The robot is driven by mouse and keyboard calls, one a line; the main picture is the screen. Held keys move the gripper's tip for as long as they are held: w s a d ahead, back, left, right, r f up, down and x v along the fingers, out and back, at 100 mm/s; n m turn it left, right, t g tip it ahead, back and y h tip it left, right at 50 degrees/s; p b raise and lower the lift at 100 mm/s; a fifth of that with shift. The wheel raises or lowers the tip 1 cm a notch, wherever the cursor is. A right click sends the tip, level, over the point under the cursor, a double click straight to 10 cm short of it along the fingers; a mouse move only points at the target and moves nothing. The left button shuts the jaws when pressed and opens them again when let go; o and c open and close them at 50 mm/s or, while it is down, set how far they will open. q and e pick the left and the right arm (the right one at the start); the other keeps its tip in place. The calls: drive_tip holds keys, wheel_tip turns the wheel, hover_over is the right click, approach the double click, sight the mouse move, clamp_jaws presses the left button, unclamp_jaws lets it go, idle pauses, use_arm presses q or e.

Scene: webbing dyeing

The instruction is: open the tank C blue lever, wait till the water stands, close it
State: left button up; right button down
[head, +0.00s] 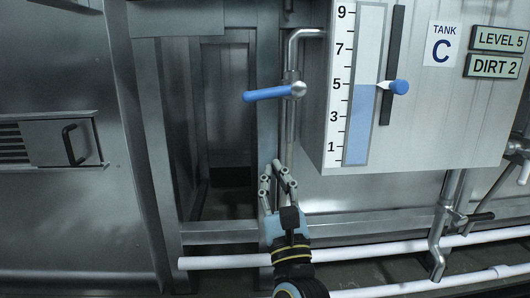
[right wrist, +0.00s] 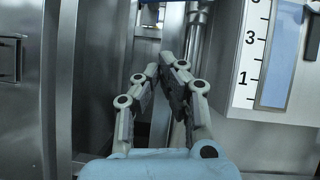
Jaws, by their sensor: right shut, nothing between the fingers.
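The blue lever (head: 268,94) on the vertical pipe points left, nearly level, in the head view. The tank C sign (head: 442,43) is on the steel box to the right. On its level gauge (head: 358,125) the blue column stands at 5, level with the blue pointer (head: 399,87). My right gripper (head: 275,172) is shut and empty, below the lever and apart from it. In the right wrist view its fingers (right wrist: 163,68) close together in front of the pipe (right wrist: 196,38); the lever cannot be made out there. My left gripper is not in view.
Displays read LEVEL 5 (head: 500,39) and DIRT 2 (head: 493,66). The box's lower edge overhangs to the right of my gripper. White pipes (head: 225,262) run low across the front. Another valve pipe (head: 440,225) stands at the right. A recess (head: 228,120) opens left of the lever.

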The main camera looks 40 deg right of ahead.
sight(270, 93)
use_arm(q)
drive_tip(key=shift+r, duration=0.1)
use_arm(e)
drive_tip(key=s+a+r+x, duration=0.1)
drive_tip(key=r+x, duration=0.1)
drive_tip(key=x, duration=1)
drive_tip(key=shift+r, duration=0.3)
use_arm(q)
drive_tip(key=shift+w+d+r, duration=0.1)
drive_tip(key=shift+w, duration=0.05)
use_arm(e)
drive_tip(key=shift+w+a+r+m+g+h, duration=0.1)
drive_tip(key=shift+w+r+m+g+h, duration=0.1)
drive_tip(key=shift+r+m+h, duration=0.3)
drive_tip(key=shift+w+a+r+m+g+h, duration=0.1)
drive_tip(key=shift+r+m+g+h, duration=0.15)
drive_tip(key=shift+m, duration=0.35)
